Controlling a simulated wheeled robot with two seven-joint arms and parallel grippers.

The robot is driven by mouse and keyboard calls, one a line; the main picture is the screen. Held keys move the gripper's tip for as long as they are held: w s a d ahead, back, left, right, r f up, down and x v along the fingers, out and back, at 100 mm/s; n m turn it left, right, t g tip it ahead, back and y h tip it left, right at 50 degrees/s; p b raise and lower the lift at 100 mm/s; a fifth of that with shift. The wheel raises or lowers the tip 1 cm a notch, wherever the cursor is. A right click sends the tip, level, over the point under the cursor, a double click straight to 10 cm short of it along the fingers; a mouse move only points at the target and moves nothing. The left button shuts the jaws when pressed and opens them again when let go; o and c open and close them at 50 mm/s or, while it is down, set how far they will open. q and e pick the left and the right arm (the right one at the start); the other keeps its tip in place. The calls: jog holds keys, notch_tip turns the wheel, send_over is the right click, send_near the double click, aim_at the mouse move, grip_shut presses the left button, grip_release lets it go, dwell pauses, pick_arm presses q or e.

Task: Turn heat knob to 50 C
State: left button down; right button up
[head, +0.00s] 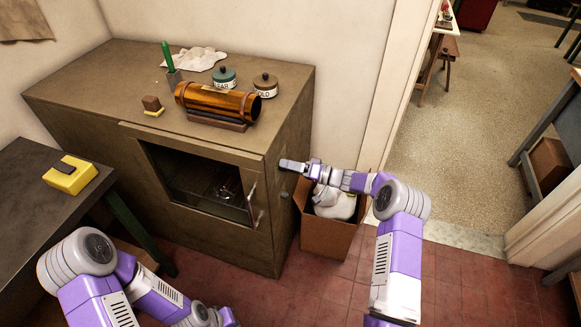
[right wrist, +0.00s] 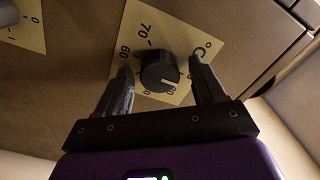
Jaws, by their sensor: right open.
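The heat knob (right wrist: 160,72) is round and black with a pale pointer line. It sits on a yellow scale plate (right wrist: 184,44) marked 60, 70 and °C; the lower numbers are partly hidden. The pointer line lies toward the lower right in the right wrist view; its exact reading is unclear. My right gripper (right wrist: 160,84) is open, with one finger on each side of the knob; contact is unclear. In the head view, my right gripper (head: 292,165) is at the right side of the brown cabinet (head: 90,90), and the knob is hidden there. My left arm is low at left, its fingers not visible.
A second yellow plate (right wrist: 28,32) with a dark knob is at the upper left. A cardboard box (head: 322,238) with white cloth stands below my right gripper. An amber tube (head: 217,101) and jars are on the cabinet top.

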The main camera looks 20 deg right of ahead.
jog(key=c, duration=1)
jog(key=shift+c, duration=0.2)
jog(key=shift+f+m+b, duration=0.1)
jog(key=shift+m+b, duration=0.2)
jog(key=shift+m, duration=0.2)
jog(key=shift+m+p, duration=1.2)
jog(key=shift+m, duration=11.7)
